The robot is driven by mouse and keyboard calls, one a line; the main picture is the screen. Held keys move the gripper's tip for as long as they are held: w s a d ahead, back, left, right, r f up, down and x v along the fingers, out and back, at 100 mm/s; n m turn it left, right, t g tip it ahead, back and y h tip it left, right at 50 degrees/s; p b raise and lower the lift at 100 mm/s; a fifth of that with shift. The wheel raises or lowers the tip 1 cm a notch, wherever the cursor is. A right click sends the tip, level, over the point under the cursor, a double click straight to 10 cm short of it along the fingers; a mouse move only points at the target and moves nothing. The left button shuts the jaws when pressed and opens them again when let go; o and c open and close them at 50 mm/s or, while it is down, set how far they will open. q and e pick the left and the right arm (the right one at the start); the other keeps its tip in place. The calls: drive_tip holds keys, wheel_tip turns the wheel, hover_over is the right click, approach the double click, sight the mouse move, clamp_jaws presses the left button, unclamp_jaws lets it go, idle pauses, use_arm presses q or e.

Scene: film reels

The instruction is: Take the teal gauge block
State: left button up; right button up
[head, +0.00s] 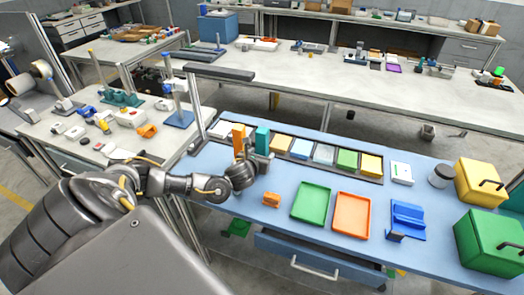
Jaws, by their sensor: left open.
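The teal gauge block (262,139) stands upright near the left end of the dark rack on the blue bench. Its lower part is partly hidden by my left gripper (253,155). My left arm reaches in from the left, and this gripper is open just in front of the teal block. The picture is too small to tell whether a finger touches the block. An orange upright block (238,135) stands just left of the teal one, also partly behind the gripper. My right gripper is out of view.
The rack (374,180) holds several coloured blocks to the right. In front lie a small orange piece (271,200), a green tray (311,203) and an orange tray (352,214). A blue holder (406,219), yellow box (478,182) and green box (488,243) stand right.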

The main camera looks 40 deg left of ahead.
sight(264, 151)
use_arm(q)
drive_tip(key=x, duration=0.3)
drive_tip(key=shift+w+a+f+p, duration=0.1)
drive_tip(key=shift+w+f+p, duration=0.1)
drive_tip(key=shift+p, duration=0.1)
drive_tip(key=shift+r, duration=0.1)
drive_tip(key=c, duration=1.2)
drive_tip(key=shift+o, duration=0.2)
drive_tip(key=shift+r, duration=0.1)
